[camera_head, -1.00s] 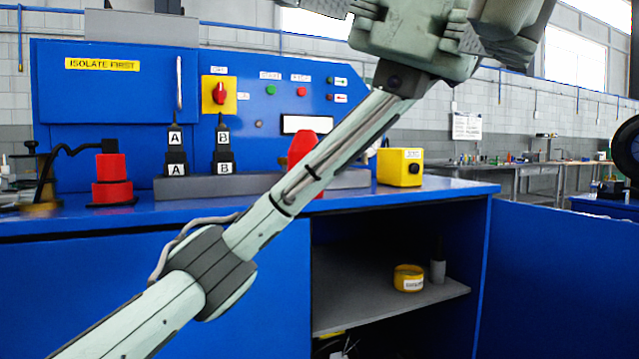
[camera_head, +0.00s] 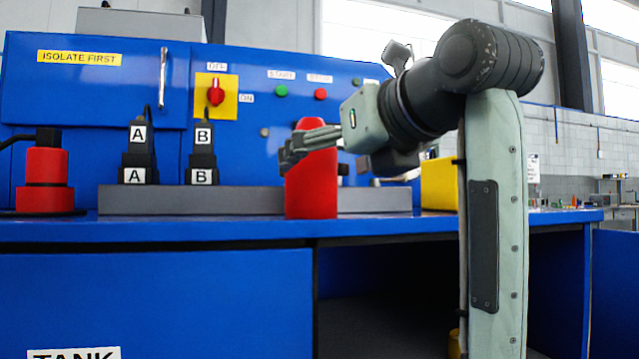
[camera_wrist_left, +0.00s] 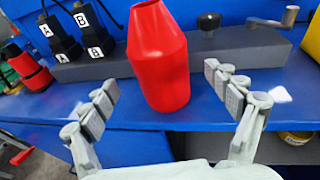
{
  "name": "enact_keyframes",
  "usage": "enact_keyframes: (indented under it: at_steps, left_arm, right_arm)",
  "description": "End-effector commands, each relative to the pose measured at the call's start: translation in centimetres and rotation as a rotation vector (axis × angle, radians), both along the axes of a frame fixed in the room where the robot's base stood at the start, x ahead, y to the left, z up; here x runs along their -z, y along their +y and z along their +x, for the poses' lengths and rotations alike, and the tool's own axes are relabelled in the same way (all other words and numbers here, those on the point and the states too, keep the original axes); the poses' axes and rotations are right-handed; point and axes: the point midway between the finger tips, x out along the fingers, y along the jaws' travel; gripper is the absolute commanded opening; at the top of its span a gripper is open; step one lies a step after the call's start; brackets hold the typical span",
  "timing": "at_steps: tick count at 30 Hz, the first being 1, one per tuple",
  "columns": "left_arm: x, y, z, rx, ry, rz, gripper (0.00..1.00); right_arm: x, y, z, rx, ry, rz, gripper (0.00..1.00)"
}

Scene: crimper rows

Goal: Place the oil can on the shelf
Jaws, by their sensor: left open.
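The oil can (camera_head: 315,190), a red can with a tapered top, stands upright on the blue bench top in front of a grey bar. It also stands in the middle of the left wrist view (camera_wrist_left: 160,60). My left gripper (camera_head: 292,153) is open at the height of the can's upper part. In the wrist view its fingers are spread to either side of the can, which lies a little ahead; I cannot tell whether they touch it. The grey shelf (camera_head: 375,335) lies in the open bay under the bench top, partly hidden by my arm.
Black blocks A (camera_head: 138,160) and B (camera_head: 202,160) and a red-and-black object (camera_head: 46,180) stand left of the can. A yellow box (camera_head: 438,183) is behind my arm. A yellow tin (camera_wrist_left: 295,137) shows at the wrist view's right. The bench front edge (camera_head: 160,230) is clear.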

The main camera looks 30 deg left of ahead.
Motion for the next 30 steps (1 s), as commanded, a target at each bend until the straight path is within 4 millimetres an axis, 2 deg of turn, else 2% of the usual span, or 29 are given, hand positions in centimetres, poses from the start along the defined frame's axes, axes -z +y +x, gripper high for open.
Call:
enact_keyframes:
  at_steps: [5,12,20,30]
  left_arm:
    - [0.6,1.3,0.7,-0.003,0.001,0.000,0.88]
    - [1.7,4.2,2.4,-0.008,0.001,0.003,0.88]
    - [1.8,4.7,2.8,-0.004,0.001,0.003,0.88]
    - [1.7,4.7,2.8,-0.004,0.001,0.003,0.48]
  right_arm:
    - [-0.2,-0.1,0.0,0.003,-0.021,0.006,0.00]
    - [-0.8,-0.3,-0.2,0.007,-0.066,0.021,0.00]
    - [-1.0,-0.4,-0.3,0.007,-0.073,0.024,0.00]
    - [-0.9,-0.4,-0.3,0.007,-0.071,0.023,0.00]
